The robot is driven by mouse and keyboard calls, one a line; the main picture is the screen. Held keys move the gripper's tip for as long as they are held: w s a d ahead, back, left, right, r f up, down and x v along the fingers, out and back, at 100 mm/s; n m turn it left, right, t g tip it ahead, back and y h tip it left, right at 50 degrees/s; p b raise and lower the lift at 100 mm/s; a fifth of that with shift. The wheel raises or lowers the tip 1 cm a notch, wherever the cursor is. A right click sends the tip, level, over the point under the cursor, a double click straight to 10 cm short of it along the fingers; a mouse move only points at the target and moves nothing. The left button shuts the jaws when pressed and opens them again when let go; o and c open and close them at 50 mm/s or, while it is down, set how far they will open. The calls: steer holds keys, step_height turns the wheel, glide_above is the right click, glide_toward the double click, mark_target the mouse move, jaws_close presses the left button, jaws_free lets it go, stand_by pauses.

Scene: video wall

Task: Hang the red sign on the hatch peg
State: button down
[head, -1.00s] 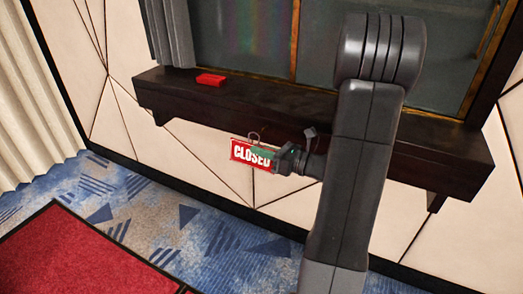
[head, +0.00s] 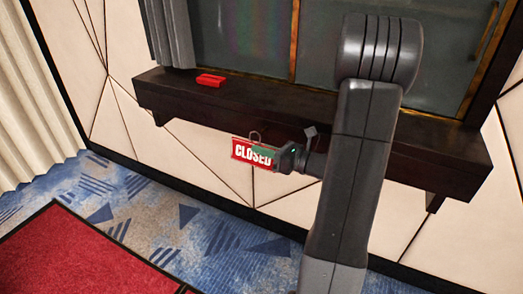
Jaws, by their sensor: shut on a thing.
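The red sign (head: 240,151) reads "CLOSED" in white letters and has a thin wire loop at its top. My gripper (head: 274,154) is shut on its right part and holds it just in front of and below the edge of the dark wooden ledge. A greenish piece shows at the sign's upper middle, by the gripper; I cannot tell what it is. I cannot make out a hatch peg in this view.
A dark ledge (head: 200,101) runs below the glass panes, with a small red object (head: 210,80) on it. A grey curtain (head: 168,35) hangs at its left. A red mat (head: 80,255) lies on the blue patterned carpet (head: 190,235).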

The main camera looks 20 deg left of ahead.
steer(key=shift+w+r, duration=0.15)
steer(key=shift+w, duration=0.45)
